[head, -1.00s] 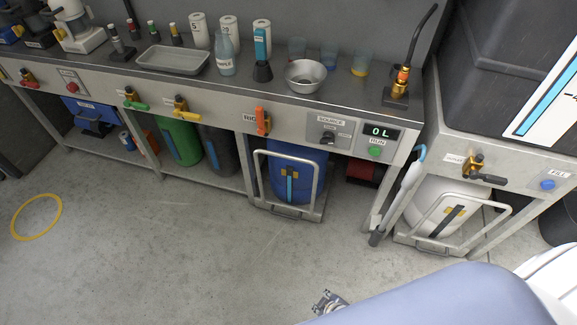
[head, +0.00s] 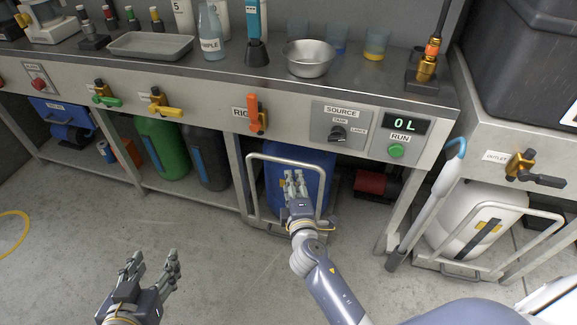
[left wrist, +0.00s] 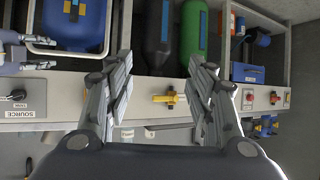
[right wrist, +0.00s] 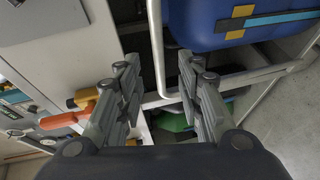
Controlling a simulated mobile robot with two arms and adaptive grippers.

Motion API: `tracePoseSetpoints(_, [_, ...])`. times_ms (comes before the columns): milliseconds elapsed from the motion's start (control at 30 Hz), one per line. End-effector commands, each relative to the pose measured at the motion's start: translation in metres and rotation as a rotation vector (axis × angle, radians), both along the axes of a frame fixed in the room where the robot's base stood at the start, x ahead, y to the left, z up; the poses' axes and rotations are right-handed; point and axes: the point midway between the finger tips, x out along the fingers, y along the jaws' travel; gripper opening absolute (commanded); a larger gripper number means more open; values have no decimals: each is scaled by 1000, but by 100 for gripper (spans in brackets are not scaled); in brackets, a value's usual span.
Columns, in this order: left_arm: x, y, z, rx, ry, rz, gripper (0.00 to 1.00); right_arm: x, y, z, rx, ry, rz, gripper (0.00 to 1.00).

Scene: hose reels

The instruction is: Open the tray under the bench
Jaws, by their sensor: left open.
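Under the bench, a low tray (head: 290,229) with a tall grey tube handle (head: 250,190) holds a blue canister (head: 318,172). My right gripper (head: 293,178) is in front of the canister, within the outline of the handle, and hides part of both. In the right wrist view its fingers (right wrist: 160,64) are apart, with a handle tube (right wrist: 156,45) showing between them; I cannot tell whether it touches them. The canister also shows there (right wrist: 215,30). My left gripper (head: 155,268) is open and empty above the floor, left of the tray; its fingers (left wrist: 163,70) are spread.
The bench front carries an orange-handled valve (head: 256,114) and a panel reading 0 L (head: 401,123). Green (head: 160,148) and dark (head: 207,155) cylinders stand left of the tray. A grey wand (head: 425,205) leans at right, beside another framed white canister (head: 470,222).

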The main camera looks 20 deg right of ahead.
Motion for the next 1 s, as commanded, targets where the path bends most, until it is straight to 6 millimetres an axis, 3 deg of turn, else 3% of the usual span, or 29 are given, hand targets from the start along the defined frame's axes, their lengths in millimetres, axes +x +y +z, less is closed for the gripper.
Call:
tracePoseSetpoints(267, [12, -6, 19, -24, -104, -7, 50, 31, -6, -3, -5, -6, -1, 34])
tracePoseSetpoints(600, [33, -19, 75, -96, -398, -26, 50, 84, -17, -14, -4, -5, -1, 34])
tracePoseSetpoints(800, [36, -23, 98, -124, -509, -33, 50, 99, -20, -18, -3, -3, -1, 34])
tracePoseSetpoints(1000, [36, -24, 107, -135, -548, -35, 50, 104, -21, -18, -2, -4, -1, 34])
